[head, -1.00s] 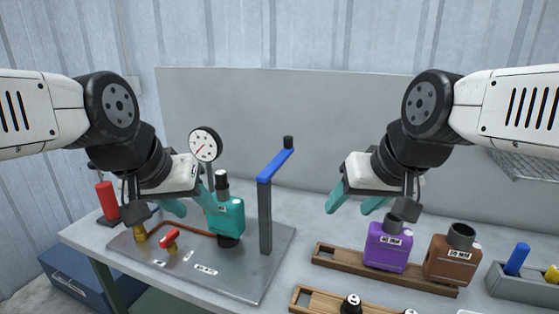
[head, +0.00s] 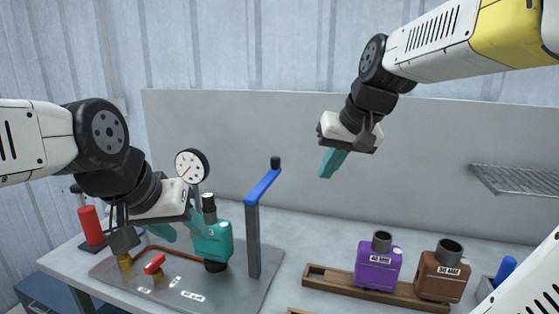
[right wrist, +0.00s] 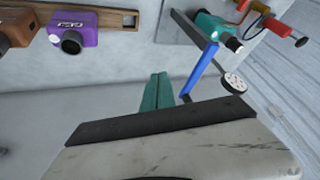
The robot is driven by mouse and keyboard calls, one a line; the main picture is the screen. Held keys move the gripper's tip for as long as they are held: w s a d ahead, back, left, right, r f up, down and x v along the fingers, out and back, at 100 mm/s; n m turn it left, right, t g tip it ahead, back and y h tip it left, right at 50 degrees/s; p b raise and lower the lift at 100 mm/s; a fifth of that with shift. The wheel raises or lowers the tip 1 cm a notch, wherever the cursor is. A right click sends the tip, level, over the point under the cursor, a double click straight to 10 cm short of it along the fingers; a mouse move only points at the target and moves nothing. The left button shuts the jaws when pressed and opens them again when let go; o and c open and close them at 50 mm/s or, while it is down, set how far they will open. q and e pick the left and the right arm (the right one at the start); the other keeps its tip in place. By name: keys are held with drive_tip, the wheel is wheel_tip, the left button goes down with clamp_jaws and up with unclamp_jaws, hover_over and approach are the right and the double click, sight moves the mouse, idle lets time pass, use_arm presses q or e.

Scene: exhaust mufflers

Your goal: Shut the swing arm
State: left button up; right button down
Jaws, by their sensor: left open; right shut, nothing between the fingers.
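The swing arm (head: 263,187) is a blue bar on top of a grey post (head: 253,240), with a black knob (head: 275,162) at its far end. It points away toward the back panel, not over the teal muffler (head: 212,243) standing left of the post. The blue arm also shows in the right wrist view (right wrist: 201,70). My right gripper (head: 331,163) is shut and empty, raised right of and above the knob; its teal fingers show in the right wrist view (right wrist: 157,92). My left gripper (head: 180,230) is open, close to the left of the teal muffler; whether it touches is unclear.
A pressure gauge (head: 191,166) and a red-handled valve (head: 154,264) are on the metal plate at left. A purple muffler (head: 378,265) and a brown muffler (head: 441,273) stand in a wooden rack at right. The air around the knob is clear.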

drive_tip(key=w+d+r+y, duration=0.2)
drive_tip(key=w, duration=1.8)
drive_tip(key=w+a+f, duration=0.4)
drive_tip(key=a+f, duration=0.4)
drive_tip(key=shift+w, duration=0.25)
drive_tip(key=shift+a+y, duration=0.1)
drive_tip(key=shift+y, duration=0.2)
